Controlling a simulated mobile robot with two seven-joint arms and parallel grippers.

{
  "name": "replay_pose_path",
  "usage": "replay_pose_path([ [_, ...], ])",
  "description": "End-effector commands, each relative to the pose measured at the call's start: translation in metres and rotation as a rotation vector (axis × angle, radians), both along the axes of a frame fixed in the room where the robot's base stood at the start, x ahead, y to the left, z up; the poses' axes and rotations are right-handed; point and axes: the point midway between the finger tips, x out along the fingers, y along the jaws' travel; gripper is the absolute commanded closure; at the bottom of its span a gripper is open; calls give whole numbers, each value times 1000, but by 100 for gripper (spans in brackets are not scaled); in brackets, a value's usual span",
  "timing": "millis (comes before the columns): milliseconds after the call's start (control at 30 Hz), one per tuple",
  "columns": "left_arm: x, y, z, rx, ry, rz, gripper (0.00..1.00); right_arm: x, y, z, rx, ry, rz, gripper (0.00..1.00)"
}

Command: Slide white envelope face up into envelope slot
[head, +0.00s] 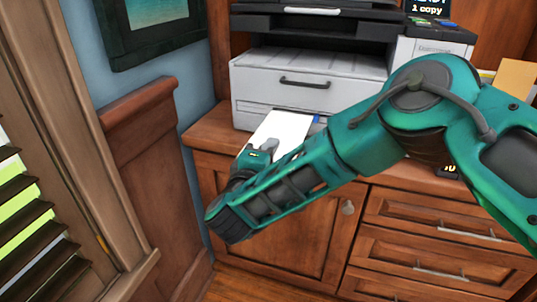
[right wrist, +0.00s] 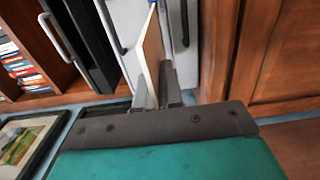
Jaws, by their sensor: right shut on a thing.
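The white envelope (head: 284,134) is held flat in front of the lower part of the printer (head: 310,75) in the head view, with a small blue mark at its far right corner. My right gripper (head: 266,147) is shut on its near end. In the right wrist view the envelope (right wrist: 151,50) shows nearly edge-on, between the fingers of the right gripper (right wrist: 158,88), with a tan side visible. The envelope slot cannot be made out clearly; the envelope and arm cover part of the printer's lower front. My left gripper is not in view.
The printer stands on a wooden cabinet (head: 210,135) with drawers on the right. A wood panel (head: 145,150) and a shuttered window (head: 25,215) are at the left. A picture frame (head: 155,25) hangs on the wall. My right arm crosses in front of the cabinet.

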Motion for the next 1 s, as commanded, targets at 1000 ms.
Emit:
replay_pose_path([
  [1000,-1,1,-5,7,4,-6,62,0,1,1,-2,-3,1,100],
])
